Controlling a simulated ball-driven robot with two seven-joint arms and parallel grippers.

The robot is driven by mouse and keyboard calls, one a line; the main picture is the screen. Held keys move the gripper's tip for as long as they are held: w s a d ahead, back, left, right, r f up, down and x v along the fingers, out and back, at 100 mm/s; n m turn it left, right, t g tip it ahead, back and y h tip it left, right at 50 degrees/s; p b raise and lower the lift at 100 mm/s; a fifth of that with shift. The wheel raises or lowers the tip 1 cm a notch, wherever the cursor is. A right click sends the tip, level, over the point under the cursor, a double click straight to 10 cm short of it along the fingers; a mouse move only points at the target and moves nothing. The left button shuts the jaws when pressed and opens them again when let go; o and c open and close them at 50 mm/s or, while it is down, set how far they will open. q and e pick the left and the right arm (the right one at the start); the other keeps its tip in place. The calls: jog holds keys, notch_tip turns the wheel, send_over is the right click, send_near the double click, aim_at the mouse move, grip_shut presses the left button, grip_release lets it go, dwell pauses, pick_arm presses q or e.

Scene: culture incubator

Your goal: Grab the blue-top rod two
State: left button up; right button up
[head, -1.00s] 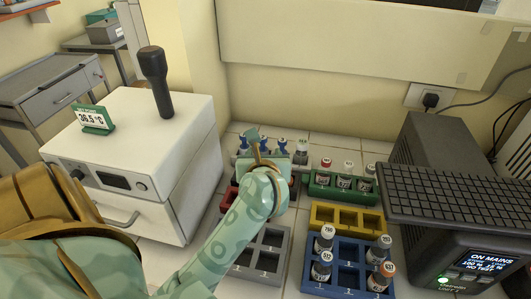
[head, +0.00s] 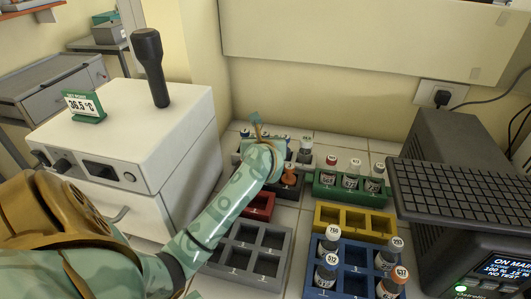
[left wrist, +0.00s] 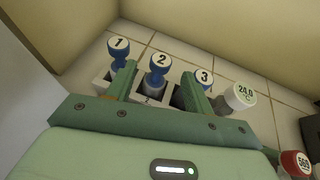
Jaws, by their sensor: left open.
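Blue-top rod two (left wrist: 158,68) stands upright in a rack at the back, with a white disc marked 2 on top. It shows in the left wrist view between my two green fingers. My left gripper (left wrist: 158,88) is open, with one finger on each side of rod two and no clear grip on it. Rod one (left wrist: 120,52) is to its left and rod three (left wrist: 203,80) to its right. In the head view my left gripper (head: 264,140) hides most of the rods. My right gripper is not in view.
A white-capped holder reading 24.0 (left wrist: 241,96) stands right of rod three. Green (head: 325,187), yellow (head: 354,234), blue (head: 345,243) and grey (head: 246,250) racks lie nearer. The white incubator (head: 130,140) is at left, a dark box (head: 450,150) at right.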

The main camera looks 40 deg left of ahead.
pick_arm(q)
jog(key=shift+x, duration=1.25)
jog(key=shift+c, duration=0.3)
grip_shut()
